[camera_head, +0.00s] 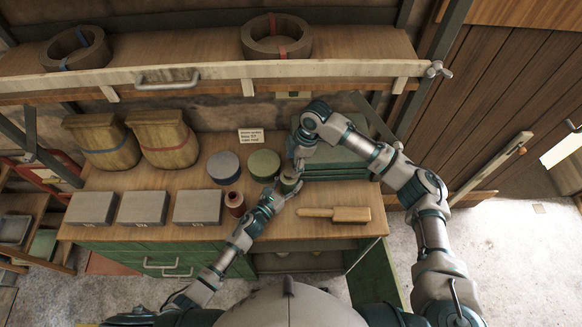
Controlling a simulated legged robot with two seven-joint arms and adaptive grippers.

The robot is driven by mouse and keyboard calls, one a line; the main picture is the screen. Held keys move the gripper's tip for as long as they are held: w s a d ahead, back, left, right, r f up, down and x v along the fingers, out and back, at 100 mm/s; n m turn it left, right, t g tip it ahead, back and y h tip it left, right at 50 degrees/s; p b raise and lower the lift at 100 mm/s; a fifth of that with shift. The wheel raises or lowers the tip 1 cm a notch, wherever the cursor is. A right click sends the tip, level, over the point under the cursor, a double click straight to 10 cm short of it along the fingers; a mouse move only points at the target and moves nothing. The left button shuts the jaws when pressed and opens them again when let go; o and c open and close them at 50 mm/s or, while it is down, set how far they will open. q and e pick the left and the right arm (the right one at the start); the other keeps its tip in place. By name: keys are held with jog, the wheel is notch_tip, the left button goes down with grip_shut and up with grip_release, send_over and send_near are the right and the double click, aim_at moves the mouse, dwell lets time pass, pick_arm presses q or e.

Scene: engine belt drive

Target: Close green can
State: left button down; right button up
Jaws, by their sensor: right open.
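A round can with a green top (264,165) stands on the wooden workbench (330,229), right of a can with a blue-grey top (223,167). My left gripper (287,186) is just right of and in front of the green can. A small pale greenish round piece shows at its fingers; I cannot tell whether it is held or whether the fingers are shut. My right gripper (297,160) is open, pointing down just behind the left one, to the right of the green can. The two grippers are very close and partly overlap in view.
A reddish spool (235,203) stands in front of the cans. A wooden brush (336,214) lies at right front. A shelf (200,72) overhangs the back.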

pick_arm(q)
jog(key=shift+c, duration=1.3)
grip_release()
pick_arm(e)
jog(key=v, duration=0.3)
jog(key=shift+d+r, duration=0.1)
jog(key=shift+r, duration=0.1)
pick_arm(q)
jog(key=v, duration=1.2)
jog(key=shift+f, duration=0.1)
